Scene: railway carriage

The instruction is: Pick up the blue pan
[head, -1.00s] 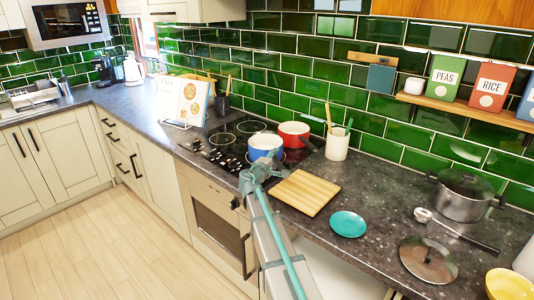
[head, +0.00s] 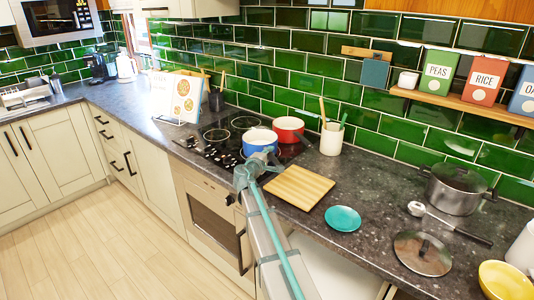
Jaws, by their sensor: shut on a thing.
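The blue pan (head: 259,142) is on the black hob (head: 217,141), with a white interior showing. My gripper (head: 262,158) is at the pan's near side, at the end of my arm reaching in from the bottom of the picture. It is shut at the pan's near edge, where the handle would be; the handle is hidden behind my gripper. I cannot tell whether the pan's base touches the hob. A red pan (head: 288,130) stands just behind and to the right of the blue one.
A wooden board (head: 300,187) and a turquoise plate (head: 343,219) lie right of my arm. A white utensil pot (head: 332,139) stands behind the board. A recipe book (head: 183,98) stands left of the hob. A steel pot (head: 455,190) and a lid (head: 422,254) are farther right.

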